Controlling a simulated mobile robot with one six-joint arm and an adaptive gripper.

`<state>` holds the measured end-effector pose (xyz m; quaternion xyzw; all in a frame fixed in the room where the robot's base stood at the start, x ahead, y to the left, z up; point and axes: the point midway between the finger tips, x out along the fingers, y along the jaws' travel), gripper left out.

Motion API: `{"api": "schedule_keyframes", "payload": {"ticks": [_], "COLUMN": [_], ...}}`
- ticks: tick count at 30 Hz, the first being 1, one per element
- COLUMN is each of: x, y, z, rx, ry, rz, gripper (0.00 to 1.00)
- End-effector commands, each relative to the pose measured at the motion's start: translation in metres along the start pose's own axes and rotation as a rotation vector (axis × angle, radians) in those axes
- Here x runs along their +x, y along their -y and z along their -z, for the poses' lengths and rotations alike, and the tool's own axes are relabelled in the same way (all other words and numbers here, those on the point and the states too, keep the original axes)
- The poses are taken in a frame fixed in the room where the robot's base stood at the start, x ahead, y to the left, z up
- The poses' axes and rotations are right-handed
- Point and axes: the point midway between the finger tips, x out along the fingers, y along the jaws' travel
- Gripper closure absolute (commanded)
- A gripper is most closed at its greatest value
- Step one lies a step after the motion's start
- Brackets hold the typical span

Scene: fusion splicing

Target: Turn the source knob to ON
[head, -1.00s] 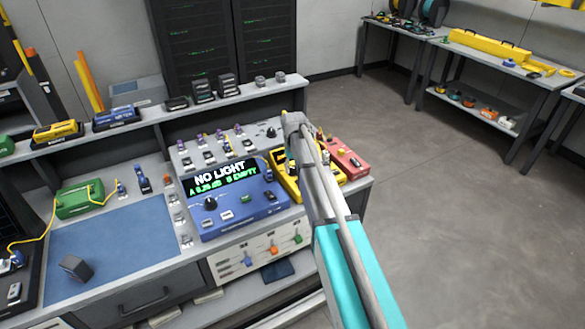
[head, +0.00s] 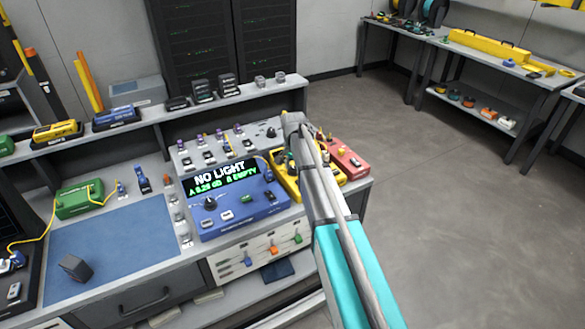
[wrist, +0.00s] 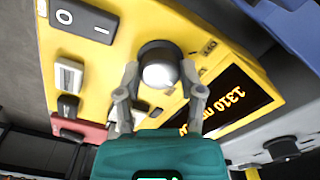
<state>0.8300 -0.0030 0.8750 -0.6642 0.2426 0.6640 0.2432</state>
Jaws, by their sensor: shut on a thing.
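The yellow source unit (wrist: 105,58) fills much of the wrist view, with an orange "1310" readout on its dark display (wrist: 228,105). Its round knob (wrist: 157,66), dark with a pale, shiny face, stands between my fingertips. My gripper (wrist: 159,76) is shut on the knob, one finger on each side. In the head view the yellow unit (head: 306,183) is partly covered by my arm, and the fingertips are hard to see there.
A blue meter (head: 240,208) reading "NO LIGHT" stands left of the yellow unit. A red unit (head: 349,162) stands close on its right. A black rocker switch (wrist: 85,18) and a grey connector port (wrist: 68,75) are near the knob. Floor to the right is clear.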

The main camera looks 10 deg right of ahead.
Motion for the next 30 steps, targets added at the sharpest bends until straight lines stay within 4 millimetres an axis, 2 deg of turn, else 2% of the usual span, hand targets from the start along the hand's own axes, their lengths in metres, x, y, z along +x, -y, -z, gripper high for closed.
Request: {"api": "schedule_keyframes", "payload": {"ticks": [15,22,30], "x": [0.0002,0.0003,0.0003], "y": [-0.0013,-0.0016,-0.002], "z": [-0.0007,-0.0008,-0.0009], "rx": [0.441,0.541,0.573], "ry": [0.0,0.0,-0.001], "rz": [-0.004,-0.004,-0.005], "gripper": [0.98,0.98,0.98]}}
